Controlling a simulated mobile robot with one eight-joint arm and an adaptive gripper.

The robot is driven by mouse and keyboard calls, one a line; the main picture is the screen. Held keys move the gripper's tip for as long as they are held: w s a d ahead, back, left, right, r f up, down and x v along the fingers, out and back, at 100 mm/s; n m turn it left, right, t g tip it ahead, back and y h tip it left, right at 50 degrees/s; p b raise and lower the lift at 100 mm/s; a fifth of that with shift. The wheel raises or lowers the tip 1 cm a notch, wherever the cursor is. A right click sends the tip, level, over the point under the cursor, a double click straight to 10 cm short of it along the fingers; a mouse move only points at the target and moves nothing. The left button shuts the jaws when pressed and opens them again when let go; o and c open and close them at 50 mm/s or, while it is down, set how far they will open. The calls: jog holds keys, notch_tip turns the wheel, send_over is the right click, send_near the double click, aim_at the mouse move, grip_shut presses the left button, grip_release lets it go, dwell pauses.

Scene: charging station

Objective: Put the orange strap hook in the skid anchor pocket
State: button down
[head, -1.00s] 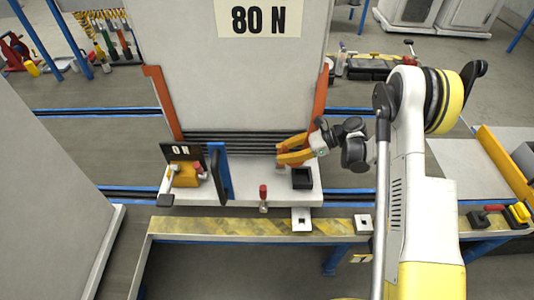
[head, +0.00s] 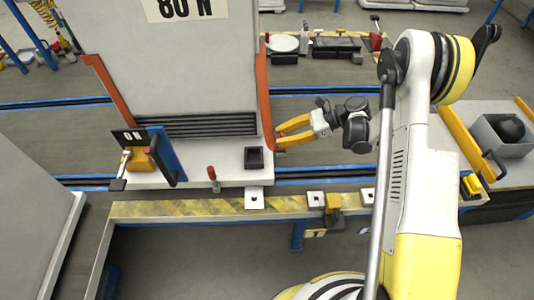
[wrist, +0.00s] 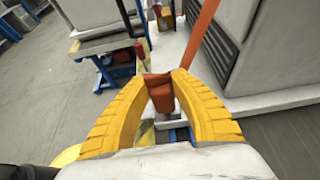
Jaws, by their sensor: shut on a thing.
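My gripper (head: 281,136) has two orange-yellow fingers, just right of the skid's right edge in the head view. In the wrist view its fingers (wrist: 160,78) close on an orange-red block with a grey part below, which I take to be the strap hook (wrist: 161,97). An orange strap (head: 266,105) runs down the cabinet's right edge, close to the fingertips; whether it joins the held piece cannot be told. A black square open box (head: 254,150), possibly the anchor pocket, sits on the white skid (head: 232,174), left of and nearer than my gripper.
Plates with dark square holes (head: 254,205) lie along the yellow-striped ledge (head: 190,209). A red-handled pin (head: 211,172) stands on the skid. The tall cabinet (head: 190,60) blocks the back.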

jog(key=w+a+f+b, duration=0.1)
jog(key=a+f+b, duration=0.1)
jog(key=a+f, duration=0.1)
jog(key=w+a+f+b, duration=0.1)
jog(key=w+a+f, duration=0.1)
jog(key=a+f, duration=0.1)
jog(key=w+a+f+b, duration=0.1)
jog(key=a+f+b, duration=0.1)
jog(key=a+f, duration=0.1)
jog(key=shift+w+a+f+b, duration=0.3)
jog(key=shift+f+b, duration=0.05)
jog(key=shift+f, duration=0.3)
jog(key=shift+r, duration=0.1)
jog(key=c, duration=1.2)
grip_release()
